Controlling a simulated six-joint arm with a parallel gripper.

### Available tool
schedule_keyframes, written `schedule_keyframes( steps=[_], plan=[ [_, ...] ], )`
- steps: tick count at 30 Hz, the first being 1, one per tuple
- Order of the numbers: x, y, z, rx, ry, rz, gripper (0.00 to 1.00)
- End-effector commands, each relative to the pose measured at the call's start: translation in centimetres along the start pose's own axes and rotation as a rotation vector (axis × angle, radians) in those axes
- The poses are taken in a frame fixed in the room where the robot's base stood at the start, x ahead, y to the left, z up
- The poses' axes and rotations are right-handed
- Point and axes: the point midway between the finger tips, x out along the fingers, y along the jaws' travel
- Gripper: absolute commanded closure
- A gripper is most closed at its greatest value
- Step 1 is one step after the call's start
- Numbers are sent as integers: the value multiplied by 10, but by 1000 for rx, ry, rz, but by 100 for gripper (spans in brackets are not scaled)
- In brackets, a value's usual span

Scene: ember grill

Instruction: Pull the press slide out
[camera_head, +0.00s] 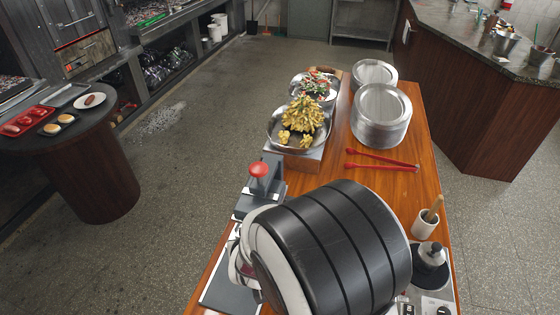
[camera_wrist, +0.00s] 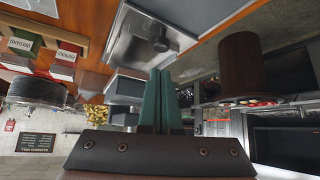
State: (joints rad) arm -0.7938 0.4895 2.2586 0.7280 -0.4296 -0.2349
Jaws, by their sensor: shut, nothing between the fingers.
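A grey press-like unit (camera_head: 258,195) with a red ball knob (camera_head: 258,169) stands at the left edge of the wooden counter in the head view. In the wrist view, a silver metal housing (camera_wrist: 130,38) with a dark round knob (camera_wrist: 160,44) lies just beyond my fingers. I cannot tell for certain which part is the press slide. My gripper (camera_wrist: 160,74) has two green fingers pressed together, with nothing between them. The fingertips appear close to the housing near its knob; I cannot tell whether they touch. In the head view my arm hides the fingers and part of the counter.
Food pans (camera_head: 302,125), red tongs (camera_head: 381,167) and stacked plates (camera_head: 381,120) sit farther along the counter (camera_head: 345,168). A utensil cup (camera_head: 425,224) and a black-knobbed item (camera_head: 431,257) are at right. A round table (camera_head: 85,125) stands at left across open floor.

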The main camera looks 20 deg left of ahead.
Motion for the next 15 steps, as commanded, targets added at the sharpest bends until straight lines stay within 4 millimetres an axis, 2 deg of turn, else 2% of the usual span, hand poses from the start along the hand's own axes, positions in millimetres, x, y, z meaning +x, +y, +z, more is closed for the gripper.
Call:
schedule_keyframes(
  steps=[6,10,15],
  plan=[
    [43,1,1,1,-2,0,100],
    [60,1,0,1,-1,0,100],
    [67,1,0,2,0,-1,100]
  ],
)
